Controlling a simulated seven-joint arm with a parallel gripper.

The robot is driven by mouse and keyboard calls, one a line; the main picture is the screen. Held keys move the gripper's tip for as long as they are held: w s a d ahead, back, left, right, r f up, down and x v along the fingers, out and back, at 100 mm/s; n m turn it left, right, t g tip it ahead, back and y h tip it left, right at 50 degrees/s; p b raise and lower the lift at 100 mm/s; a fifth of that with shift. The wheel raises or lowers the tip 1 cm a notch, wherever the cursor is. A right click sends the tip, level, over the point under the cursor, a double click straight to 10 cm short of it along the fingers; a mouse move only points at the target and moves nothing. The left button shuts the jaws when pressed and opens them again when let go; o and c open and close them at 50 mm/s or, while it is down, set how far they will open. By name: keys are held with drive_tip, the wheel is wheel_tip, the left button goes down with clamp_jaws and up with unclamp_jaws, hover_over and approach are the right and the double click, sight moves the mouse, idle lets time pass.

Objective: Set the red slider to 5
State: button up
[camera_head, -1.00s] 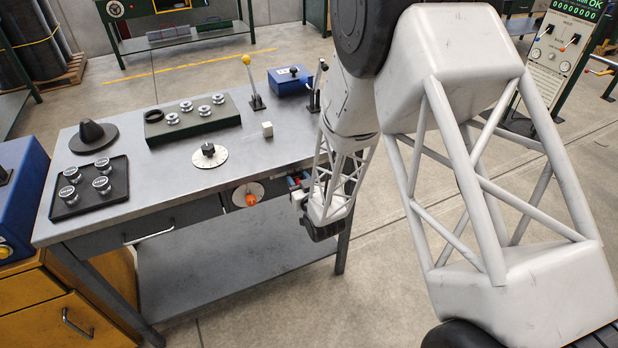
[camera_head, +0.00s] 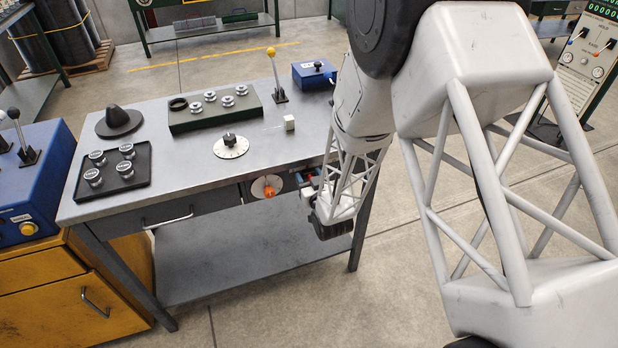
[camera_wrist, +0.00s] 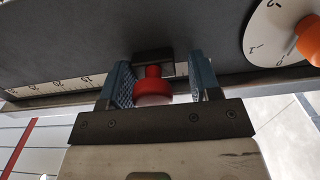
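The red slider knob (camera_wrist: 153,86) sits on a dark block (camera_wrist: 153,58) at the front face of the bench in the wrist view. My gripper (camera_wrist: 160,84) has its two blue fingers on either side of the knob. The left finger is close to it, and a gap shows at the right finger. A white numbered scale (camera_wrist: 60,84) runs off to the left of the knob; its digits are too small to read surely. In the head view my gripper (camera_head: 308,182) is at the bench front, largely hidden by my arm, so the knob is hard to make out there.
A white dial with an orange knob (camera_wrist: 309,40) is close to the right of my gripper in the wrist view. It also shows on the bench front in the head view (camera_head: 267,187). The bench top (camera_head: 190,165) carries a tray, a green block, a dial and levers.

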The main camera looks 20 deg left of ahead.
drive_tip(key=v, duration=0.7)
drive_tip(key=shift+s+d, duration=0.3)
drive_tip(key=shift+s, duration=0.05)
drive_tip(key=shift+w+r, duration=0.1)
idle(0.5)
